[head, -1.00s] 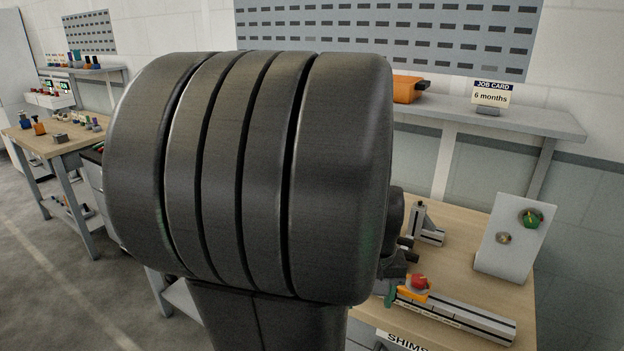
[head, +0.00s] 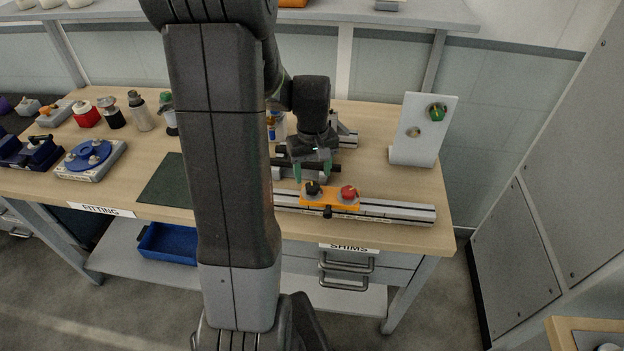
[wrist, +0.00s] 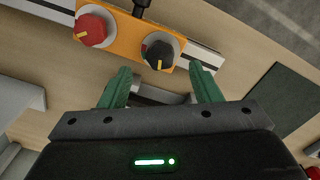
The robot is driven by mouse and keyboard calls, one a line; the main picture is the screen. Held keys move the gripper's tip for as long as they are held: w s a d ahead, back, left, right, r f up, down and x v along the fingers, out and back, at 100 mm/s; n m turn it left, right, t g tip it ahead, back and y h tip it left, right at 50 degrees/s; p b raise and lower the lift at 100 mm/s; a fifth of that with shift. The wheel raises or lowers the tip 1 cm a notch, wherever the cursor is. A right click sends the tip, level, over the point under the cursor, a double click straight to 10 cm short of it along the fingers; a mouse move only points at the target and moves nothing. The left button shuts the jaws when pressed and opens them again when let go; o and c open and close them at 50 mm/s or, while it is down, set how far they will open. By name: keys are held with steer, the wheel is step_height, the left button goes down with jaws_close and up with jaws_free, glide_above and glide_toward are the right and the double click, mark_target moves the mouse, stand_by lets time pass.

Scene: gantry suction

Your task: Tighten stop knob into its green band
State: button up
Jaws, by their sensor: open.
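An orange block (head: 340,202) sits on a slotted silver rail (head: 400,212) near the bench's front edge. It carries a black knob with a yellow pointer line (head: 312,188) and a red knob (head: 348,192). In the wrist view the black knob (wrist: 160,51) has a pale ring partly showing around it; the red knob (wrist: 90,30) is to its left. My gripper (head: 312,172) is open and empty, green fingers pointing down just behind the black knob. In the wrist view its fingertips (wrist: 161,72) stand either side, short of it.
A small black handle (head: 327,212) sticks out of the block's front. A white upright panel (head: 424,130) with a green knob stands at right. Bottles and fixtures line the bench's left. A dark green mat (head: 168,180) lies left of my arm, partly hidden.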

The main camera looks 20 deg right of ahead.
mark_target(312, 186)
steer(key=shift+f, duration=2.25)
steer(key=c, duration=1)
